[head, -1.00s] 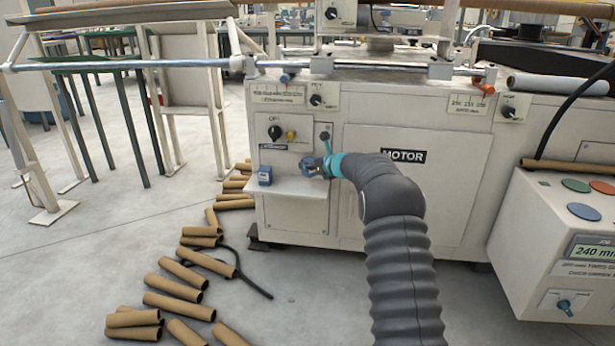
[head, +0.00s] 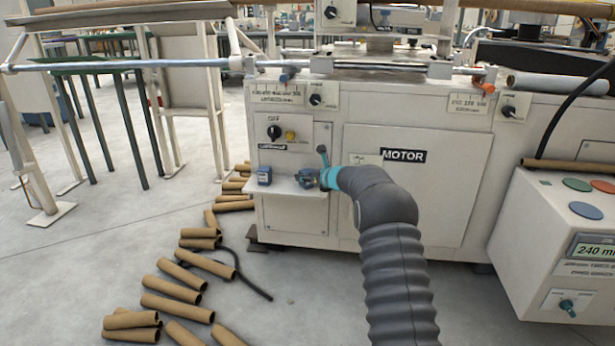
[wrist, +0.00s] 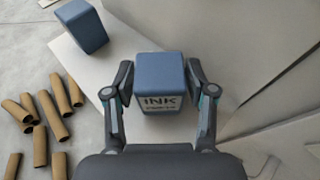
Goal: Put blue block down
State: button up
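A blue block (wrist: 160,75) with a white label reading INK sits between the two fingers of my gripper (wrist: 159,80) in the wrist view. The fingers lie against its sides. In the head view my gripper (head: 311,179) is at the small white shelf (head: 285,188) on the machine front, and the held block shows only in part. Whether the block touches the shelf I cannot tell. A second blue block (head: 265,176) stands at the shelf's left end, apart from the held one; it also shows at upper left in the wrist view (wrist: 82,27).
A knob panel (head: 290,135) rises behind the shelf, and a small lever (head: 323,152) is close above my gripper. Several brown cardboard tubes (head: 180,273) lie on the floor at left. Bare shelf shows between the two blocks.

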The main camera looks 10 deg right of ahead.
jog(key=shift+o, duration=0.2)
jog(key=shift+r, duration=0.3)
jog(key=shift+s+d, duration=0.2)
jog(key=shift+s, duration=0.1)
jog(key=v, duration=1.1)
jog(key=s+a+r+n+g, duration=0.2)
jog(key=s+a+r+n, duration=0.3)
jog(key=s, duration=0.4)
jog(key=s+a+r+n+g, duration=0.1)
jog(key=s+a+r+n, duration=0.15)
jog(key=s+n, duration=0.5)
jog(key=s+a+r+n+g, duration=0.2)
jog(key=s+a+r+n, duration=0.2)
jog(key=s, duration=0.7)
jog(key=s+d+f+n+h, duration=0.2)
jog(key=s+n, duration=0.2)
jog(key=s, duration=0.5)
jog(key=s+d+f+n+g+h, duration=0.1)
jog(key=s+n, duration=0.4)
jog(key=s, duration=0.5)
jog(key=s+d+f+n+h, duration=0.3)
jog(key=s+n, duration=0.2)
jog(key=s, duration=0.4)
jog(key=shift+s+g, duration=0.4)
